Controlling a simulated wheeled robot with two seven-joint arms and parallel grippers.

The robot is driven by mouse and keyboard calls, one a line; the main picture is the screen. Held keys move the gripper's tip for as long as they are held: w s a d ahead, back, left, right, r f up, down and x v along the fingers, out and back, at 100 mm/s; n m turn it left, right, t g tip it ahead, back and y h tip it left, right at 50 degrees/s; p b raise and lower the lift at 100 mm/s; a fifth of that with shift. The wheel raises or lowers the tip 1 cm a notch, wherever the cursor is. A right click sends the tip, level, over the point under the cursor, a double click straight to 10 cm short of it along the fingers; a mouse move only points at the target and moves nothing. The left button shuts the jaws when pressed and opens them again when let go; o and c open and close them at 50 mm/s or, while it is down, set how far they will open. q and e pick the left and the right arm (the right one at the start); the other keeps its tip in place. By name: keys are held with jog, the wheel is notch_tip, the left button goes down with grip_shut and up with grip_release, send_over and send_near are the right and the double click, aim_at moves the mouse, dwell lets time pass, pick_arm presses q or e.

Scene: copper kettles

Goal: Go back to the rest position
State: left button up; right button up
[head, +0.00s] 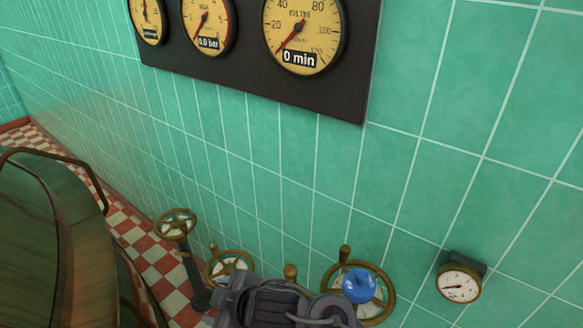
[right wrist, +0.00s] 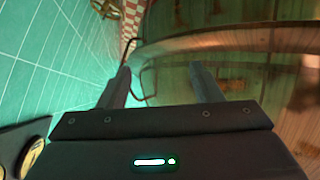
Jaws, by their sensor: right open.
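My right gripper (right wrist: 161,72) shows in the right wrist view. Its two dark fingers stand apart with nothing held between them. Beyond them, on the right, is the curved, shiny side of a large copper kettle (right wrist: 240,80), with a dark bent bar near the fingertips. I cannot tell how far the fingers are from the kettle. In the head view the kettle (head: 28,235) fills the lower left. Grey parts of my arm show at the bottom middle of the head view, but no fingers can be made out there. My left gripper is in neither view.
A green tiled wall (head: 480,130) carries a dark gauge panel (head: 335,98). Low along it are brass handwheels (head: 176,224), one partly behind a blue knob (head: 359,286), and a small round dial (head: 459,284). A red-and-white checkered floor (head: 150,262) shows between kettle and wall.

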jog(key=d+f+m+h, duration=0.3)
jog(key=d+m, duration=0.5)
jog(key=d, duration=0.9)
jog(key=s+d+f+m+g+h, duration=0.1)
jog(key=s+d+m+h, duration=0.2)
jog(key=s+d, duration=0.35)
jog(key=s+d+f+m+g+h, duration=0.1)
jog(key=s+d+m+h, duration=0.2)
jog(key=d, duration=0.7)
jog(key=s+f+g+y, duration=0.1)
jog(key=s+f+g, duration=0.15)
jog(key=f, duration=2.85)
jog(key=s+d+f, duration=0.1)
jog(key=s+f, duration=0.7)
jog(key=s, duration=0.2)
jog(key=s+d+f, duration=0.2)
jog(key=s+f, duration=0.7)
jog(key=s, duration=0.1)
jog(key=shift+d+f, duration=0.15)
jog(key=shift+d, duration=0.15)
